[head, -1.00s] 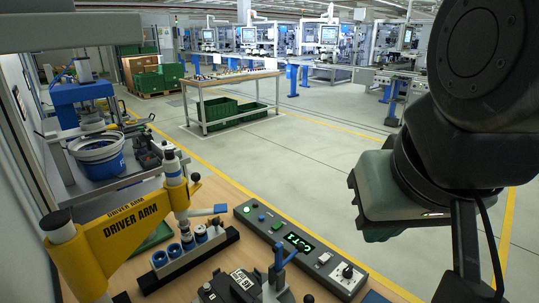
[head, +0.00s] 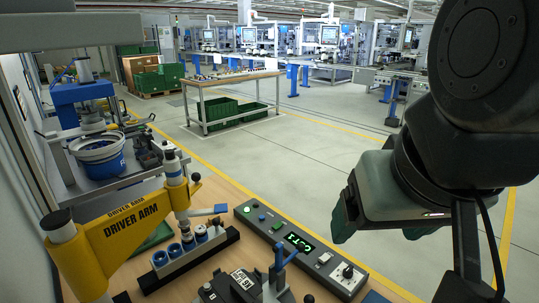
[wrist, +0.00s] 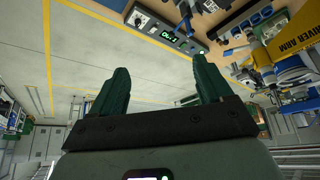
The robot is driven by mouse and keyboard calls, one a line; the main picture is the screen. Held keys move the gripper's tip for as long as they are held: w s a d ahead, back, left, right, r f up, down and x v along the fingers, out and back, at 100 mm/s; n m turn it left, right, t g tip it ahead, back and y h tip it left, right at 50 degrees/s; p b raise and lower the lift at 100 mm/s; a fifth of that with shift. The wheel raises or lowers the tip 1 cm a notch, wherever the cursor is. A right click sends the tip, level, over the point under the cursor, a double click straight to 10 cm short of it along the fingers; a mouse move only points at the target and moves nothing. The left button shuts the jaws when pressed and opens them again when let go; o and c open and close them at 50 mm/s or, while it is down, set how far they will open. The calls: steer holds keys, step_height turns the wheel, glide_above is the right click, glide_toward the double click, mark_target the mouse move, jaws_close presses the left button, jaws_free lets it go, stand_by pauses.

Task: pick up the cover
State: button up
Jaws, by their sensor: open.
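My gripper (head: 382,228) hangs at the right of the head view, over the floor beyond the bench. Its two green fingers are spread wide with nothing between them, as the wrist view (wrist: 160,78) also shows. I cannot make out a cover for certain. A dark part with a white code label (head: 243,279) sits at the bottom edge of the head view, beside a clamp with a blue lever (head: 284,254). It is partly cut off by the frame and lies well left of my gripper and nearer the camera.
A control panel (head: 262,228) with a green display lies on the wooden bench (head: 226,193). A yellow driver arm (head: 130,228) and a block with blue sockets (head: 187,258) stand at left. A blue press (head: 82,98) and a bucket (head: 100,160) are behind.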

steer(key=o, duration=0.3)
steer(key=w+a+f+n+g+h, duration=0.2)
steer(key=w+f+n+g+h, duration=0.2)
steer(key=w+f+n+g, duration=0.15)
steer(key=n+t+h, duration=0.6)
steer(key=n+t, duration=0.4)
steer(key=n, duration=1.1)
glide_toward(239, 294)
steer(key=shift+g, duration=0.25)
steer(key=x, duration=0.4)
steer(key=shift+w+d, duration=0.25)
steer(key=shift+d, duration=0.1)
steer(key=shift+y, duration=0.3)
steer(key=shift+x, duration=2.85)
